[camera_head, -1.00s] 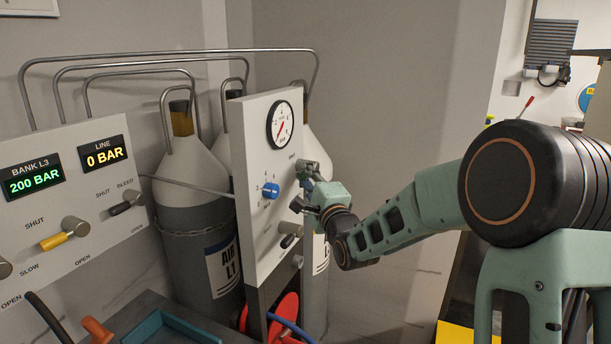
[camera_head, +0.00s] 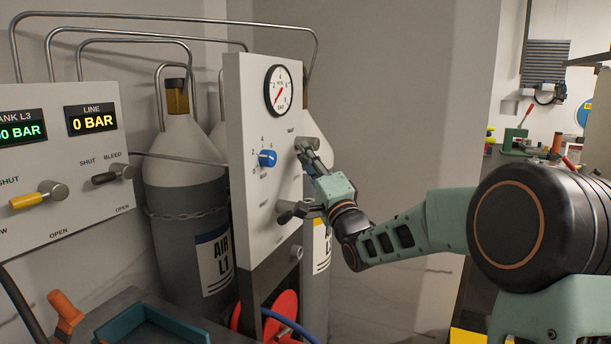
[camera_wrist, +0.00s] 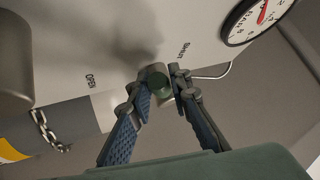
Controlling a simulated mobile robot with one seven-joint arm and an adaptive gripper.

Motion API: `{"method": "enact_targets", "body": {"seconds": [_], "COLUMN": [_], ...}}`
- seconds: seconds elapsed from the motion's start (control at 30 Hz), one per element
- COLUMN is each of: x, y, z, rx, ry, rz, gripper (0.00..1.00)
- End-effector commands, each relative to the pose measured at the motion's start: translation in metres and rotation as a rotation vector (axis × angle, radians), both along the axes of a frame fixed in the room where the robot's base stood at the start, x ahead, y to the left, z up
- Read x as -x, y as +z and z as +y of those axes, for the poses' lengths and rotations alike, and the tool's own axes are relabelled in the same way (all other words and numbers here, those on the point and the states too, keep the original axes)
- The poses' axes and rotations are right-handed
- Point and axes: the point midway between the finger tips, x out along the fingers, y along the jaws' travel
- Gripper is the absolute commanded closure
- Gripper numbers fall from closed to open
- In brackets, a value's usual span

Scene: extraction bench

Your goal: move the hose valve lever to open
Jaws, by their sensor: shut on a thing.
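The hose valve (camera_head: 308,143) is the upper valve on the white gauge panel (camera_head: 262,110). Its short, greenish lever end (camera_wrist: 161,87) shows in the wrist view, in front of the grey valve hub. My gripper (camera_head: 313,164) is at this valve, with its fingers reaching up to it from the lower right. In the wrist view, my gripper (camera_wrist: 162,92) has its two blue-padded fingers on either side of the lever end and is shut on it. The SHUT label is beside the right finger and the OPEN label lies further left. The fingers hide part of the lever.
A blue knob (camera_head: 267,158) and a lower dark-levered valve (camera_head: 287,213) share the panel. A pressure gauge (camera_head: 279,90) sits above. Gas cylinders (camera_head: 185,190) stand behind, and a left panel (camera_head: 60,165) reads LINE 0 BAR. A red hose reel (camera_head: 285,312) is below.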

Motion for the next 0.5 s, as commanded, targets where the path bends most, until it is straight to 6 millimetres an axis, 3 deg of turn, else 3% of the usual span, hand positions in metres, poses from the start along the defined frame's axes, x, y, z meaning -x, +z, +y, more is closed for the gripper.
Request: {"method": "enact_targets", "body": {"seconds": [0.03,0.5], "x": [-0.001,-0.011], "y": [-0.012,-0.024], "z": [-0.001,-0.004], "rx": [0.010,0.121], "ry": [-0.001,-0.001], "rz": [-0.026,-0.335], "gripper": [1.00,1.00]}}
